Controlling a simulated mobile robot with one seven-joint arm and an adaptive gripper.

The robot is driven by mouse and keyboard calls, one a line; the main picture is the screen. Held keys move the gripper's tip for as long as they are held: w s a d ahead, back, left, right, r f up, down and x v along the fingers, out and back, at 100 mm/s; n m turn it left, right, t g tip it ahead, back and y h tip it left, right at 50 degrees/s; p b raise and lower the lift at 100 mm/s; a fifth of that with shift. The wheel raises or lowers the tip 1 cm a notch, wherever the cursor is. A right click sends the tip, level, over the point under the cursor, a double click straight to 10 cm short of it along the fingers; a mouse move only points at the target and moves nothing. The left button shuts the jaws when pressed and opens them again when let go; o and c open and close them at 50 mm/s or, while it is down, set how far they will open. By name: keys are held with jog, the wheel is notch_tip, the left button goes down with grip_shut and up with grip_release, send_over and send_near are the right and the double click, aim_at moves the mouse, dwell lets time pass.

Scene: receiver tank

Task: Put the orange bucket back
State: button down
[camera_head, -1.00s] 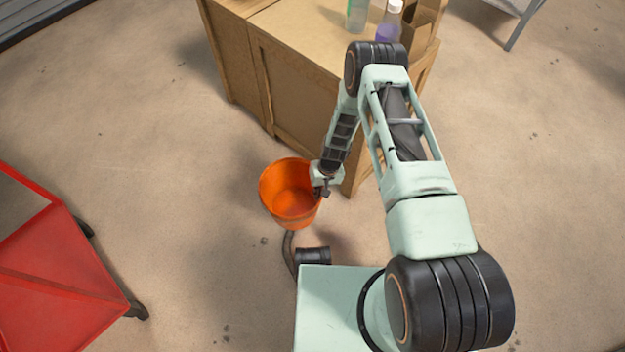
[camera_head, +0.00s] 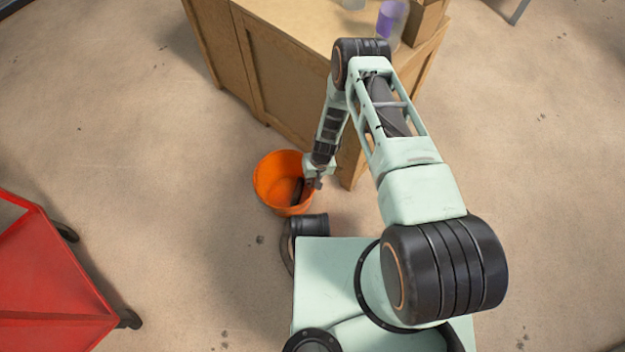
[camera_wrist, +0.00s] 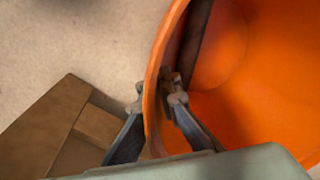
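The orange bucket (camera_head: 268,187) stands upright and open-topped beside the wooden cabinet, left of my gripper. I cannot tell whether it touches the floor. My gripper (camera_head: 314,183) is at the bucket's right rim. In the wrist view my gripper (camera_wrist: 157,97) has one finger outside and one inside the wall of the bucket (camera_wrist: 235,95), shut on its rim. A dark strip shows inside the bucket along its wall. The bucket's underside is hidden.
The wooden cabinet (camera_head: 280,80) stands behind my arm, with a purple-filled container (camera_head: 391,18) and a brown box (camera_head: 424,22) on top. A red cart (camera_head: 45,285) is at the lower left. The floor between cart and bucket is clear.

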jog(key=shift+w, duration=0.1)
jog(key=shift+f, duration=0.1)
jog(key=c, duration=2.2)
grip_release()
jog(key=shift+o, duration=0.2)
notch_tip(320, 180, up, 12)
jog(key=d+p, duration=0.1)
jog(key=p, duration=0.3)
jog(key=shift+d+p, duration=0.25)
jog(key=shift+p, duration=0.15)
jog(key=shift+w, duration=0.15)
